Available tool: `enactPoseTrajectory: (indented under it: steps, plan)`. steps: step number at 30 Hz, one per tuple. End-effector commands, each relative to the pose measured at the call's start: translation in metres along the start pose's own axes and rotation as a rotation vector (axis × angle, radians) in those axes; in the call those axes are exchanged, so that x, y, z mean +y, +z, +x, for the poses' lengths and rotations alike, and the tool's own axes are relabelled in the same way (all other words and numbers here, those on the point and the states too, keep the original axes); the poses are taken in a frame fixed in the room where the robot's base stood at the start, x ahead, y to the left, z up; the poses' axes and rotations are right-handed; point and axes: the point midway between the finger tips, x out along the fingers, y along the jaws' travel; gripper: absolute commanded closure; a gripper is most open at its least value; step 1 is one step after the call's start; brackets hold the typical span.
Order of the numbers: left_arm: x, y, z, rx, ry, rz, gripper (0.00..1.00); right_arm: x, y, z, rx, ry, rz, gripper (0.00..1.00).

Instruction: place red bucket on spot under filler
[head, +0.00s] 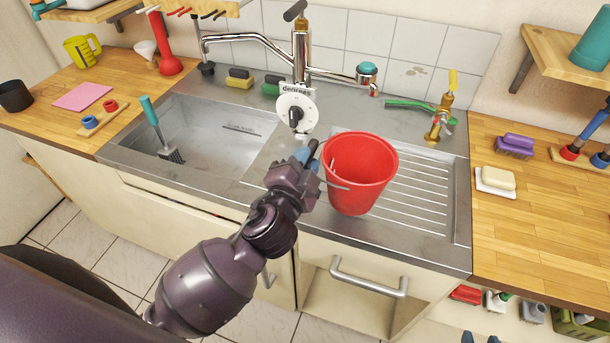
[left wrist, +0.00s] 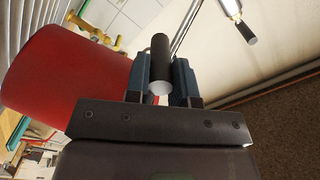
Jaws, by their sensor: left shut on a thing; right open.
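The red bucket (head: 361,175) is upright over the ribbed drainboard (head: 425,205), right of the sink basin. I cannot tell if its base touches the steel. My left gripper (head: 308,157) is at the bucket's left side, shut on its dark handle grip (left wrist: 161,62). The bucket's side (left wrist: 75,75) fills the left of the left wrist view. A chrome mixer tap (head: 300,50) stands behind, with a short teal-capped spout (head: 367,75) above and behind the bucket. No marked spot shows. Only the blue fingertips of my open right gripper (head: 480,338) show at the bottom edge.
A white dial (head: 296,108) hangs close to the bucket's left. A brass tap (head: 440,118) with a green hose (head: 410,104) stands behind right. A brush (head: 163,130) is in the basin (head: 215,135). Soap (head: 497,180) sits on the right counter. The drainboard's right part is clear.

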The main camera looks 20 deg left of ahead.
Motion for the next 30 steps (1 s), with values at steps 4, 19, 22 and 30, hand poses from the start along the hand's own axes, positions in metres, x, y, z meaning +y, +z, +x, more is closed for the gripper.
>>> enactPoseTrajectory:
  steps: [4, 19, 22, 30]
  plan:
    - [0.02, 0.013, 0.0, -0.002, 0.003, 0.0, 1.0, -0.001, 0.01, 0.002, -0.008, 0.0, 0.001, 0.57]
    - [0.032, 0.022, 0.0, 0.0, 0.001, -0.001, 1.0, -0.001, 0.025, 0.0, -0.033, 0.002, 0.003, 0.57]
    - [0.035, 0.024, 0.0, 0.0, 0.002, -0.001, 1.0, -0.001, 0.025, 0.002, -0.028, 0.002, 0.003, 0.57]
    - [0.037, 0.025, 0.0, -0.001, 0.002, 0.001, 0.62, -0.002, 0.019, 0.007, -0.013, -0.001, 0.002, 0.57]
